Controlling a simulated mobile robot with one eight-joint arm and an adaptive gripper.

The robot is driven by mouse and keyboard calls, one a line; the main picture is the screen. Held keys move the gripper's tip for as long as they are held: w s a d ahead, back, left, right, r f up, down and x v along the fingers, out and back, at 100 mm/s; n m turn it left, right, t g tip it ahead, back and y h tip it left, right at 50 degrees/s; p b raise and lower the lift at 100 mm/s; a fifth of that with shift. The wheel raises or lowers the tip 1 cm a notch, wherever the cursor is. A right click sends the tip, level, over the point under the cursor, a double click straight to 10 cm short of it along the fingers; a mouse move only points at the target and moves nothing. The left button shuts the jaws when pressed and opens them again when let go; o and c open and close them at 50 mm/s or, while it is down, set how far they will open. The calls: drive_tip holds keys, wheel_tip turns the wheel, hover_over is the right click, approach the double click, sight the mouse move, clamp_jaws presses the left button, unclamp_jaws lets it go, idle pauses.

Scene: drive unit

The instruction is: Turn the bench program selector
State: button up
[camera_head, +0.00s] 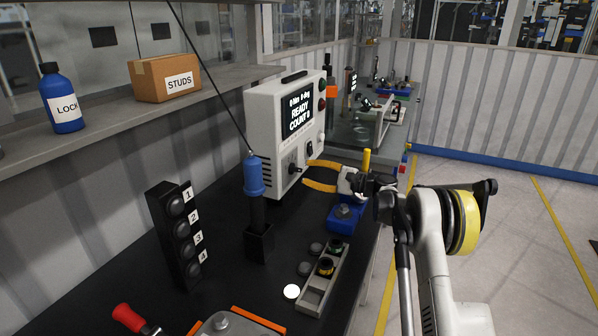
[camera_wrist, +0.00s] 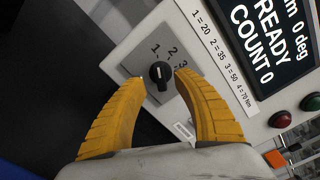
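The program selector is a black round knob (camera_wrist: 160,75) with a white pointer mark, on a grey plate of the white bench controller (camera_head: 284,120). Labels 1, 2 and 3 show around it in the wrist view; the mark points up, roughly towards 1. In the head view the knob (camera_head: 291,168) is small on the controller's front. My gripper (camera_head: 308,172) has yellow fingers, spread in front of the controller. In the wrist view my gripper (camera_wrist: 162,78) has one fingertip on each side of the knob, with gaps. Contact is not visible.
The controller's screen (camera_head: 298,112) reads READY, COUNT 0. A blue-handled tool (camera_head: 253,176) stands in a black holder left of the controller. A black numbered socket rack (camera_head: 172,232), a parts tray (camera_head: 322,282) and a blue fixture (camera_head: 344,216) stand on the bench.

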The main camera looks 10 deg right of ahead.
drive_tip(key=v, duration=0.7)
drive_tip(key=shift+s+d, duration=0.25)
drive_tip(key=s+a+r+n+g+h, duration=0.25)
drive_tip(key=s+a+r, duration=0.3)
drive_tip(key=s, duration=0.35)
drive_tip(key=s+a+r+n+g+h, duration=0.1)
drive_tip(key=s+a+r+n+h, duration=0.25)
drive_tip(key=s+a, duration=0.45)
drive_tip(key=s+d+f+n+h, duration=0.1)
drive_tip(key=s+f+n+h, duration=0.1)
drive_tip(key=s, duration=0.7)
drive_tip(key=s+d+f+n+h, duration=0.1)
drive_tip(key=s+f+n+h, duration=0.1)
drive_tip(key=s, duration=0.8)
drive_tip(key=s+d+f+n+h, duration=0.2)
drive_tip(key=s+f+n+h, duration=0.1)
drive_tip(key=s, duration=0.7)
drive_tip(key=shift+s+h, duration=0.2)
drive_tip(key=shift+h, duration=0.6)
drive_tip(key=shift+d, duration=0.1)
